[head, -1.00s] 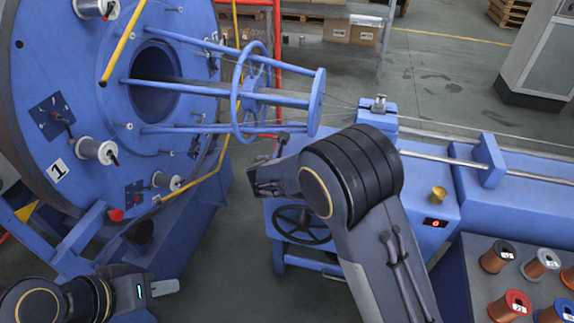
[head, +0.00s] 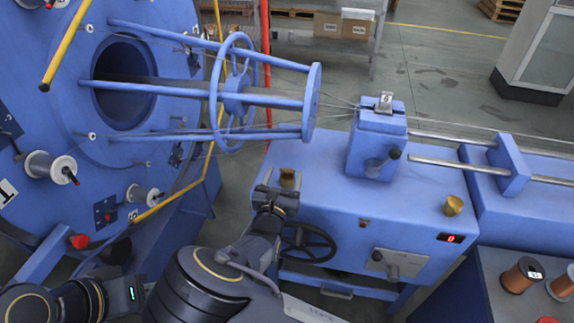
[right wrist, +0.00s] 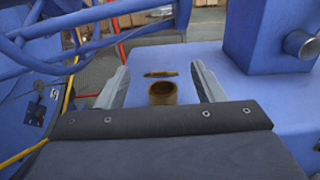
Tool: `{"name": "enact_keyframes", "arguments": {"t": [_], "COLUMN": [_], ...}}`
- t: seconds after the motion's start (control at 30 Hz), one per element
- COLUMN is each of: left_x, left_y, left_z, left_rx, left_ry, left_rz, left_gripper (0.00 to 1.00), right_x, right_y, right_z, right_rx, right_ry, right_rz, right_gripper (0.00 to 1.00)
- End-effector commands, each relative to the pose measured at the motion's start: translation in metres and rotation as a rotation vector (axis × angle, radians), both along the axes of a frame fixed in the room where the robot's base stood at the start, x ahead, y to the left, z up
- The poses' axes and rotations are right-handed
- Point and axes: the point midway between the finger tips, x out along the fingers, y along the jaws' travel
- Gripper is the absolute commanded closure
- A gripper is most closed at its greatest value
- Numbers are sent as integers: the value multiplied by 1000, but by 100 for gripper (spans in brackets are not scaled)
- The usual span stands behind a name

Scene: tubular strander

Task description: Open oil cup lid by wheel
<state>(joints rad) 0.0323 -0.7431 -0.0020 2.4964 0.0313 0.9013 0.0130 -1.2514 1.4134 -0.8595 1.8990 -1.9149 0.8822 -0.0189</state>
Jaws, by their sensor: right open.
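The brass oil cup (head: 288,178) by the wheel stands on the blue machine top, partly hidden by my right gripper. In the right wrist view the cup (right wrist: 162,94) shows a dark hollow top. A thin brass piece (right wrist: 160,73), which looks like its lid, shows just behind it with a small gap. My right gripper (head: 277,190) is open and empty, its two fingers (right wrist: 161,84) on either side of the cup in view; I cannot tell touch. The black handwheel (head: 308,243) is below. My left gripper (head: 141,291) is low at left, partly hidden; its jaws are unclear.
A second brass cup (head: 453,205) stands near the red display (head: 450,238). A clamp block (head: 377,145) with a lever rises right of the gripper. The blue strander cage (head: 240,92) and wires are behind left. Spools (head: 522,275) stand at bottom right.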

Motion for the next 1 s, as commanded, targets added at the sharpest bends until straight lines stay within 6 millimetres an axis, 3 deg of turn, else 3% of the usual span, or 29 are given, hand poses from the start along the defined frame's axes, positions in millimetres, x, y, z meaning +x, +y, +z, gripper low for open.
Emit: {"name": "enact_keyframes", "arguments": {"t": [0.23,0.6,0.93,1.0], "left_x": [0,0,0,0], "left_y": [0,0,0,0], "left_z": [3,4,4,4], "left_rx": [0,0,0,0], "left_ry": [0,0,0,0], "left_rz": [0,0,0,0], "left_gripper": [64,64,64,64], "right_x": [33,40,39,39], "right_y": [-11,-13,-13,-13], "right_z": [0,-1,-1,0], "right_rx": [0,1,1,1], "right_ry": [1,3,3,3], "right_rz": [-2,-1,-1,-1], "right_gripper": [38,38,80,83]}}
